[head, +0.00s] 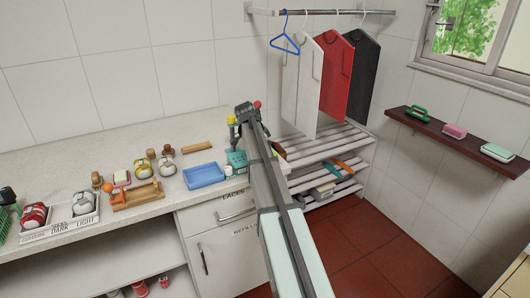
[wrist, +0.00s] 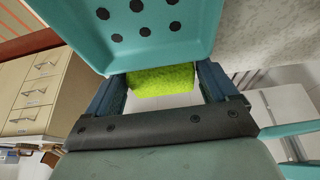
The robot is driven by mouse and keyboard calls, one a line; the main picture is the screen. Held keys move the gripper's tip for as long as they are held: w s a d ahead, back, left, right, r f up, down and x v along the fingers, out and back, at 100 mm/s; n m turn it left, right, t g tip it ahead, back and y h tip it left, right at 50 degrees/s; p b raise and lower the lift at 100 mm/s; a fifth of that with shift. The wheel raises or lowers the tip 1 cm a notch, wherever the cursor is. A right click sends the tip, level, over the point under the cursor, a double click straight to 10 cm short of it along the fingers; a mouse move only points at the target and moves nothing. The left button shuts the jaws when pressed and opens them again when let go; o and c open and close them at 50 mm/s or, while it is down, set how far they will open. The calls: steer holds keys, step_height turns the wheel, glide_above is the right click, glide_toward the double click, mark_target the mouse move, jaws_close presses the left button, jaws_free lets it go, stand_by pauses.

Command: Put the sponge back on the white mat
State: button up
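My gripper (wrist: 162,85) points down over a teal basket with dark drain holes (wrist: 150,25). A yellow-green sponge (wrist: 162,82) lies between its two blue fingers and fills the gap, so the fingers look closed on it. The sponge overlaps the basket's near edge in the wrist view. The basket also shows in the head view (head: 237,159), at the right end of the counter, partly behind my arm. I cannot make out the sponge in the head view. I cannot pick out a white mat in either view.
A blue tray (head: 203,175) lies left of the basket. Brushes and a wooden rack (head: 137,196) stand further left on the counter (head: 60,165). A slatted rack (head: 335,145) stands at the right under hanging clothes. A brown wall shelf (head: 465,150) holds several small items.

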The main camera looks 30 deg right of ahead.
steer(key=shift+o, duration=1)
steer(key=shift+r, duration=0.15)
